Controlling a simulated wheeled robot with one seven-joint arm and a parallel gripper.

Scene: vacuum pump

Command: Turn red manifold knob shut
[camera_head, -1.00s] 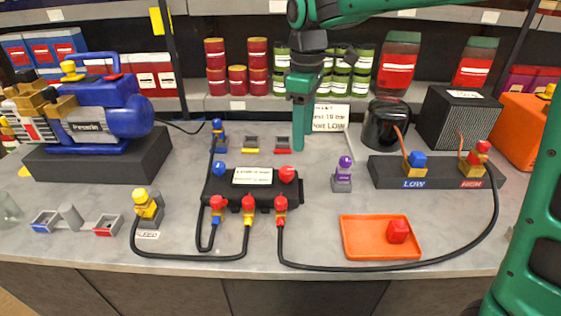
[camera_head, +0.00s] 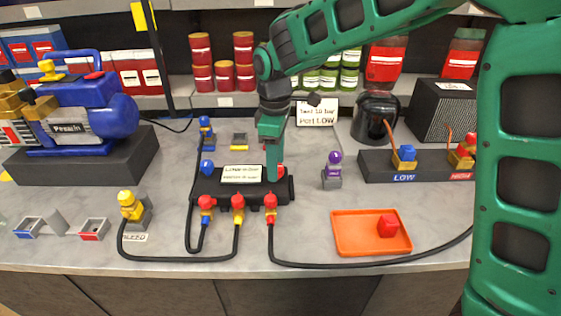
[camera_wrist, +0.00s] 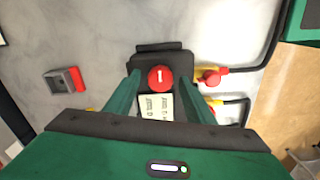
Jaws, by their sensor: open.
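The black manifold (camera_head: 230,190) lies on the grey bench with a white label, a blue knob (camera_head: 207,167) at its left and the red manifold knob (camera_head: 282,171) at its right. In the wrist view the round red knob (camera_wrist: 160,78) bears a short white mark and sits between my two fingers. My gripper (camera_head: 272,178) points down at the manifold's right end and partly covers the red knob in the head view. It is open, one finger on each side of the knob (camera_wrist: 161,80). Whether the fingers touch it is unclear.
Several red-capped hose ends (camera_head: 238,202) line the manifold's front, with black hoses looping over the bench. A purple-knobbed fitting (camera_head: 333,170) stands close to the right. An orange tray (camera_head: 350,249) holds a red piece (camera_head: 388,225). A yellow-topped fitting (camera_head: 131,205) stands left.

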